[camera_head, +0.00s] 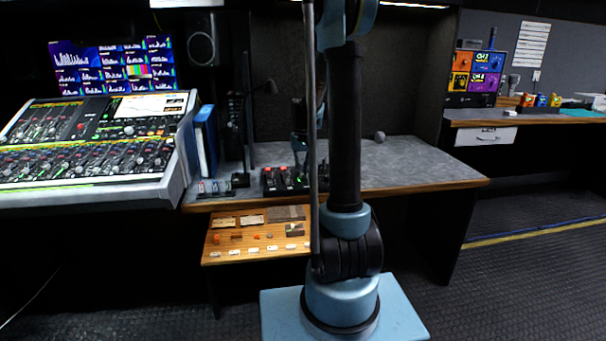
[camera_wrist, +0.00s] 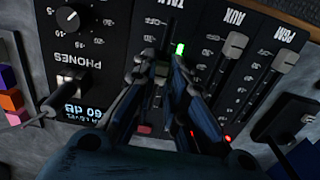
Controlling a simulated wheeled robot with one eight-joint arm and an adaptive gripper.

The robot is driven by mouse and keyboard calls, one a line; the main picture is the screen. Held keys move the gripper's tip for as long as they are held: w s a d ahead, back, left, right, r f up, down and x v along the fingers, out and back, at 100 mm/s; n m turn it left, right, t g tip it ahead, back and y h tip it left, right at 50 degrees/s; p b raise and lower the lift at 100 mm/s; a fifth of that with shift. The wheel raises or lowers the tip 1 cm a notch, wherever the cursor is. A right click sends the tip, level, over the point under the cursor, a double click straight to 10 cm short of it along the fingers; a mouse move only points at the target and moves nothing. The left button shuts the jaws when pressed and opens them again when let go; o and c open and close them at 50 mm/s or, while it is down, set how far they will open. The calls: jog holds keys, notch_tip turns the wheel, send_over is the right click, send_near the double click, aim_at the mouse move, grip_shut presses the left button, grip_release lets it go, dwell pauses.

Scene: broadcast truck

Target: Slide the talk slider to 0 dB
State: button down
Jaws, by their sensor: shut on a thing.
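The talk slider (camera_wrist: 168,36) is on a black control panel (camera_wrist: 118,22), in the wrist view's upper middle. Its label is partly cut off at the top edge. My gripper (camera_wrist: 162,68) is over its track, with the fingertips closed on the slider cap. The cap is mostly hidden between the fingers, so its exact scale mark cannot be read. A green light (camera_wrist: 180,48) glows just right of the fingertips. In the head view the panel (camera_head: 286,180) sits at the desk's front edge, and my arm hides most of the gripper.
The AUX slider (camera_wrist: 236,40) and PGM slider (camera_wrist: 285,60) stand close to the right. A PHONES knob (camera_wrist: 68,17) and a lit display (camera_wrist: 82,112) are at the left. The desk (camera_head: 420,165) is largely clear to the right. A mixing console (camera_head: 90,190) stands at the left.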

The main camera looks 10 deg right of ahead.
jog(key=shift+w, duration=1.25)
jog(key=c, duration=1.6)
grip_release()
notch_tip(320, 180, up, 12)
